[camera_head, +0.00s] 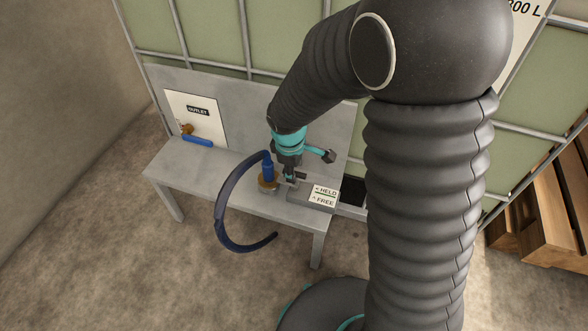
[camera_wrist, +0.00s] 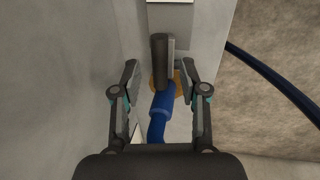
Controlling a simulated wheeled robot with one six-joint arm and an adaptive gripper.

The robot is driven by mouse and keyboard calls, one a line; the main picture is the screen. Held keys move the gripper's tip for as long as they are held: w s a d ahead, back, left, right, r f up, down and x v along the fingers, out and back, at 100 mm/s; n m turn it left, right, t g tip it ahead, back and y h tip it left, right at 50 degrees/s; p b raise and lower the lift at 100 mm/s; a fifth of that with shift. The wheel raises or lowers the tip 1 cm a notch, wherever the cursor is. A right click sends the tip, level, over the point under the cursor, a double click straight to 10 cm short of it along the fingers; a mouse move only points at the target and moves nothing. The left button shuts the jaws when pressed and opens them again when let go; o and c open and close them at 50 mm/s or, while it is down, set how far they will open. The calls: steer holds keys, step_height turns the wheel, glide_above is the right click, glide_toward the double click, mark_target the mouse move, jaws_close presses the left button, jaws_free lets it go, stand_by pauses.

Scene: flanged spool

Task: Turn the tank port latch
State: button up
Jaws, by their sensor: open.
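The latch's dark bar-shaped handle (camera_wrist: 159,52) shows in the wrist view beside a narrow grey upright strip. My gripper (camera_wrist: 160,70) is open, with one finger on each side of the handle's lower end; no contact shows. In the head view my gripper (camera_head: 289,179) is low over the bench, beside the brass port fitting (camera_head: 266,184) and its blue hose end (camera_head: 268,167). The fitting also shows partly in the wrist view (camera_wrist: 178,88), behind the blue hose end (camera_wrist: 161,105). A grey block with HELD and FREE labels (camera_head: 323,194) is just right of the gripper.
The grey bench (camera_head: 230,186) stands against the caged green tank (camera_head: 200,22). A dark hose (camera_head: 222,205) loops over its front edge. The outlet panel (camera_head: 198,113), brass valve (camera_head: 187,128) and blue lever (camera_head: 197,141) are at left. Wooden pallets (camera_head: 545,220) stand at right.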

step_height(320, 180, up, 11)
steer(key=s, duration=0.2)
steer(key=shift+a, duration=0.4)
